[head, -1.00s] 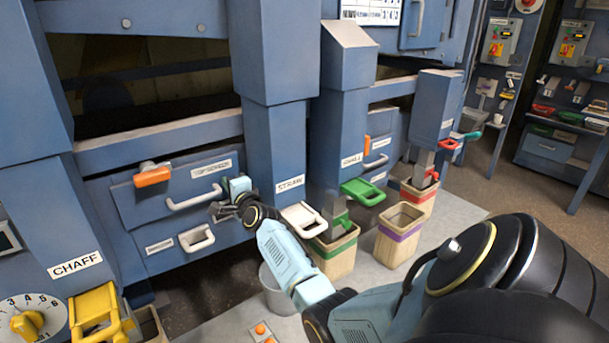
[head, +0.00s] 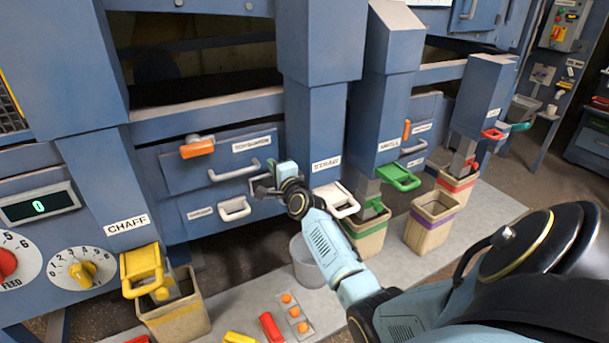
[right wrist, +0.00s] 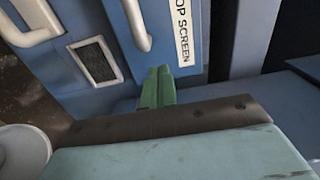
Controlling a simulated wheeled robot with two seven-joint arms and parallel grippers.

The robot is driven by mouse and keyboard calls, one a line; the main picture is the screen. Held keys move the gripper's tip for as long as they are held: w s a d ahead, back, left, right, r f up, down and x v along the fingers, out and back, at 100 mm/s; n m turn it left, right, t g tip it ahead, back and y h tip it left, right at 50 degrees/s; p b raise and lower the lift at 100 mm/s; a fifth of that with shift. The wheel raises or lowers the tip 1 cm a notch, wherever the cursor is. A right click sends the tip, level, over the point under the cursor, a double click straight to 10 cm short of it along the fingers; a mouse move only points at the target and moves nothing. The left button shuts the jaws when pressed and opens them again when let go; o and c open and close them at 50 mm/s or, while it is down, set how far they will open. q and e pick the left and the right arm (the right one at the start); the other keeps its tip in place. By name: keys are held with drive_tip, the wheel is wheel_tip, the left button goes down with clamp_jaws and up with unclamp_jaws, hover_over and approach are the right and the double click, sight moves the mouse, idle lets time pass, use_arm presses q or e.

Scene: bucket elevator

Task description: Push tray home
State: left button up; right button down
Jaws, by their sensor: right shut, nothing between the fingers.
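The top screen tray (head: 188,171) has a blue front with a "TOP SCREEN" label, a pale bar handle (head: 235,172) and an orange latch handle (head: 197,147). It sits in the blue machine at left of centre. My right gripper (head: 262,187) is at the lower right part of this front, just right of the bar handle. In the right wrist view its green fingers (right wrist: 157,87) are shut together with nothing between them, their tips at the blue front beside the label. I cannot tell whether they touch. My left gripper is not in view.
A smaller drawer with a white handle (head: 234,209) is below. A grey bucket (head: 307,262) and a yellow handle (head: 141,270) are lower down.

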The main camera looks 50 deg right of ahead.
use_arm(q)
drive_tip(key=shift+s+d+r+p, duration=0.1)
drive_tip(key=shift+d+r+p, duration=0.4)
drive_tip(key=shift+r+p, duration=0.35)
use_arm(e)
drive_tip(key=v, duration=0.9)
drive_tip(key=shift+f, duration=0.2)
drive_tip(key=s+a+f+n+g+y, duration=0.1)
drive_tip(key=s+a+f+n+g, duration=0.3)
drive_tip(key=f, duration=0.7)
drive_tip(key=s+a+f+n+g+y, duration=0.15)
drive_tip(key=s+a+f+n, duration=0.35)
drive_tip(key=f, duration=0.7)
drive_tip(key=s+a+f+n+g+y, duration=0.25)
drive_tip(key=s+a+f, duration=0.3)
drive_tip(key=f, duration=0.55)
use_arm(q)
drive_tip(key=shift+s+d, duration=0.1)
use_arm(e)
drive_tip(key=s+a+f+n+g, duration=0.2)
drive_tip(key=s+f+n, duration=0.2)
drive_tip(key=s, duration=0.7)
drive_tip(key=s+a+f+n+g, duration=0.2)
drive_tip(key=s+f, duration=0.4)
drive_tip(key=s, duration=0.5)
drive_tip(key=s+a+f+n+g, duration=0.2)
drive_tip(key=s+f+n+g, duration=0.2)
drive_tip(key=s, duration=0.8)
drive_tip(key=shift+f+n, duration=0.6)
drive_tip(key=shift+n, duration=0.65)
